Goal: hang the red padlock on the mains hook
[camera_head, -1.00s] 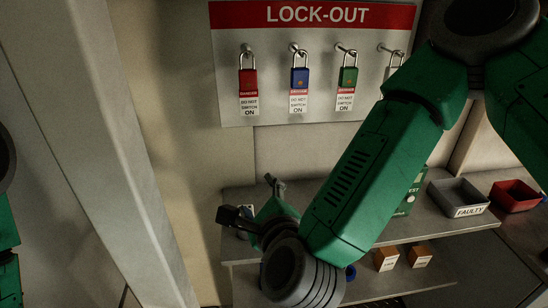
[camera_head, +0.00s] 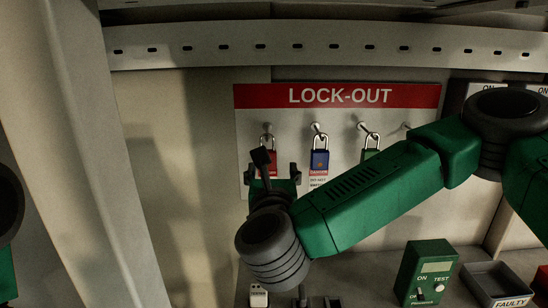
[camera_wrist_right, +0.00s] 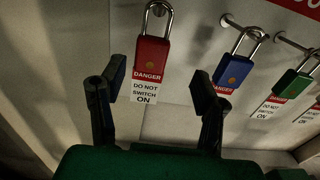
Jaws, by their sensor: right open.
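The red padlock (camera_head: 272,160) hangs by its shackle from the leftmost peg of the LOCK-OUT board (camera_head: 340,97), partly hidden by my right gripper in the head view. In the right wrist view the red padlock (camera_wrist_right: 151,57) hangs with a DANGER tag (camera_wrist_right: 145,88) below it. My right gripper (camera_head: 271,173) is open and empty in front of it. In the wrist view its fingertips (camera_wrist_right: 159,84) lie either side of the tag, below the padlock body, apart from both. I cannot make out a mains hook. My left gripper is out of view.
A blue padlock (camera_head: 319,160) and a green padlock (camera_head: 370,153) hang to the right. Below are a green tester (camera_head: 424,270) and a grey FAULTY tray (camera_head: 497,282). A slotted rail (camera_head: 320,46) crosses above; a pale post (camera_head: 75,130) stands left.

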